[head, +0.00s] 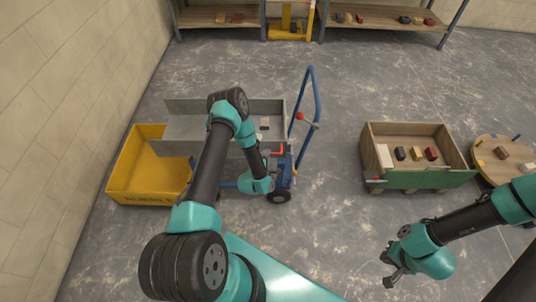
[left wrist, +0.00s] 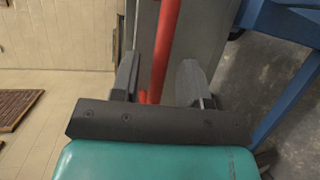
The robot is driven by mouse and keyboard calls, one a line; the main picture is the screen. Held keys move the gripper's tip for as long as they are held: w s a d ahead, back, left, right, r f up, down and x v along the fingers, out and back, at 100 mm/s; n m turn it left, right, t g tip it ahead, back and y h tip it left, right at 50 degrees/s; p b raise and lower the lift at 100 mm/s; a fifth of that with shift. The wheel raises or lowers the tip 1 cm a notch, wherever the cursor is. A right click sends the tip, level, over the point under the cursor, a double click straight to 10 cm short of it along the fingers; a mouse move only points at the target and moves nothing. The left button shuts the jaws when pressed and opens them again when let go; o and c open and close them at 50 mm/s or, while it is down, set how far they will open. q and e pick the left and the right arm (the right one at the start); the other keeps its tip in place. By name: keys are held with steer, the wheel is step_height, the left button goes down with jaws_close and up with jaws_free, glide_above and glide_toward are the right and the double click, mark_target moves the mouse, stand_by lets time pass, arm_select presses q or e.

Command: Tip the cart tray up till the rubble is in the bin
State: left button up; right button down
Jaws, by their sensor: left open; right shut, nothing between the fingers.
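The grey cart tray (head: 185,128) lies roughly level on its blue cart, its left end reaching over the yellow bin (head: 140,180). My left arm hides the tray's middle. A small pale piece of rubble (head: 264,124) shows near the tray's right end. A red lever (head: 276,153) is at the tray's right side. My left gripper (head: 276,165) is at this lever. In the left wrist view the red lever (left wrist: 165,50) runs between the open fingers, which stand apart from it on both sides. My right gripper (head: 391,280) is shut and empty over the floor at lower right.
The cart's blue push handle (head: 315,100) rises just right of the tray. A wooden crate with a green front (head: 420,180) holds several blocks, and a round wooden table (head: 490,165) stands right of it. Shelves (head: 385,25) line the back. Floor between cart and crate is clear.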

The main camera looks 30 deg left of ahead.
arm_select(q)
steer(key=shift+x, duration=1.15)
jaws_close()
